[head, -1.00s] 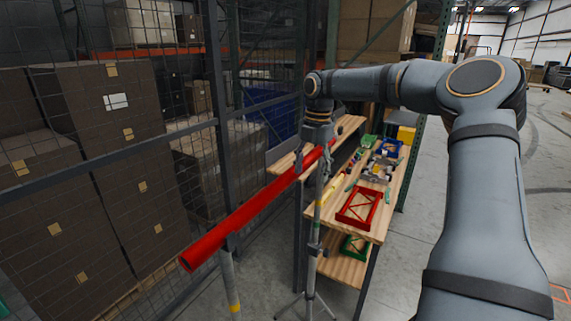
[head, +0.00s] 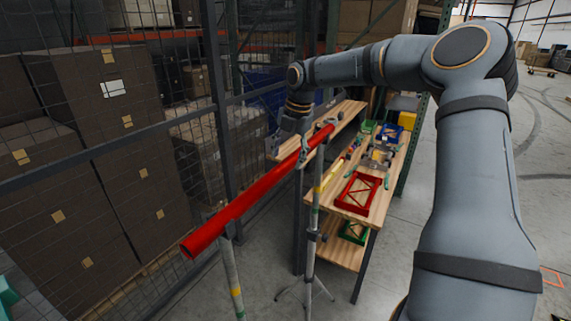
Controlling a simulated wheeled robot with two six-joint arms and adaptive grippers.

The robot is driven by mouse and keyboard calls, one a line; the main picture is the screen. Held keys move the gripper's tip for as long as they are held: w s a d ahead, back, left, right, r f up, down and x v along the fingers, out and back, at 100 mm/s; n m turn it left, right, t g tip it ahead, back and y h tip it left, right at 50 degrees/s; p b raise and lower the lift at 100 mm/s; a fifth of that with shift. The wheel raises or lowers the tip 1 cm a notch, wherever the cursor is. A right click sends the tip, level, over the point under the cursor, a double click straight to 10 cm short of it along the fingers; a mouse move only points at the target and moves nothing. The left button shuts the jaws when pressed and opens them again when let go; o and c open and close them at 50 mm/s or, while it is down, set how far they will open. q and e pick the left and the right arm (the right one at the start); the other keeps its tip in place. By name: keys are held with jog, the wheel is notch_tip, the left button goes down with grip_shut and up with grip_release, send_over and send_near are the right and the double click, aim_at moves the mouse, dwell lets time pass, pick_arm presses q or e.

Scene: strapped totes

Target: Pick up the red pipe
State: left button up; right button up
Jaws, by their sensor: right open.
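The long red pipe (head: 245,202) lies at a slant across the tops of two upright stands. Its open near end is at the lower left and its far end is at the upper right. The near stand (head: 232,278) and the tripod stand (head: 312,235) bear it. My right gripper (head: 289,158) points down at the far part of the pipe, a little short of the tripod stand. Its fingers are open and close to the pipe; I cannot tell whether they touch it. My left gripper is not in view.
A wooden shelf unit (head: 345,255) stands behind the pipe with a red crate-like frame (head: 358,194), a green one (head: 352,232) and small tools. A wire mesh fence with a dark post (head: 222,130) runs along the left, with stacked boxes (head: 95,140) behind. Open floor lies at right.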

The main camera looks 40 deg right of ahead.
jog(key=shift+w+f, duration=0.2)
jog(key=shift+f, duration=0.5)
jog(key=shift+w+f, duration=0.2)
jog(key=shift+f, duration=0.5)
jog(key=shift+s+a+r, duration=0.1)
jog(key=shift+r, duration=0.05)
grip_shut()
